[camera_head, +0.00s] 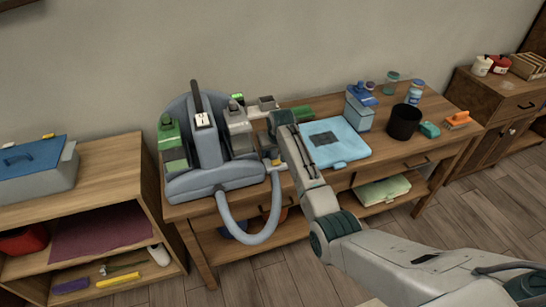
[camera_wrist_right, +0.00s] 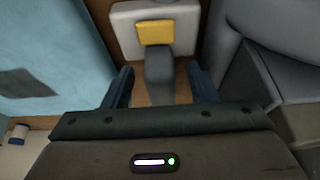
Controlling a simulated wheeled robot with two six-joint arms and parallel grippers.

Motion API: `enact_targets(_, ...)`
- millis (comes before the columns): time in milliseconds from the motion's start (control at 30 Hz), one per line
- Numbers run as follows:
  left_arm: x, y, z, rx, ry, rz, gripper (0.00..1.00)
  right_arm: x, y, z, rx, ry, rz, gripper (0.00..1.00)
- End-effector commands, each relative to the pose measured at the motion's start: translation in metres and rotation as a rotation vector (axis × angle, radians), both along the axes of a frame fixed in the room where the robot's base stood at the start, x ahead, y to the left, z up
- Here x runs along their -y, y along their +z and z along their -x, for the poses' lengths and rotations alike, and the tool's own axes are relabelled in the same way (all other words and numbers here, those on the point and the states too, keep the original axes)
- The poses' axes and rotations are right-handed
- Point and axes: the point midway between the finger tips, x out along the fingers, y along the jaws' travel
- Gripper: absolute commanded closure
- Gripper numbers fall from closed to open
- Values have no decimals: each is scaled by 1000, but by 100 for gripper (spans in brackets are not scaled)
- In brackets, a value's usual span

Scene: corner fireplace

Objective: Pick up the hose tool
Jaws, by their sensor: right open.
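The hose tool (camera_wrist_right: 158,72) shows in the right wrist view as a dark grey handle with a yellow pad and a pale grey head. In the head view its yellow part (camera_head: 276,162) shows at the table's front edge, beside the grey hose machine (camera_head: 215,178). My right gripper (camera_head: 270,148) is over the tool, its fingers mostly hidden in the head view. In the wrist view the open fingers (camera_wrist_right: 161,85) stand on either side of the grey handle, with a gap on both sides. My left gripper is not in view.
A light blue folder-like case (camera_head: 335,142) lies close to the right of the gripper. A grey hose (camera_head: 250,238) loops down in front of the wooden table (camera_head: 440,142). A black cup (camera_head: 404,122) and a blue-grey container (camera_head: 358,112) stand further right.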

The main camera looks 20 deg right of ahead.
Motion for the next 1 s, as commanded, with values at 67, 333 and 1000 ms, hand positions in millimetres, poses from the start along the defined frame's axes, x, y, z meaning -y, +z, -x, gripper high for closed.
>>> enact_targets(67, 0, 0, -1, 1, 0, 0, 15, 0, -3, -1, 0, 0, 0, 47)
enact_targets(333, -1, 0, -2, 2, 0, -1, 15, 0, -4, -2, 1, 0, 0, 55)
enact_targets(1000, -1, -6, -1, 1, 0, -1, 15, 0, 23, -3, 7, 0, 0, 100)
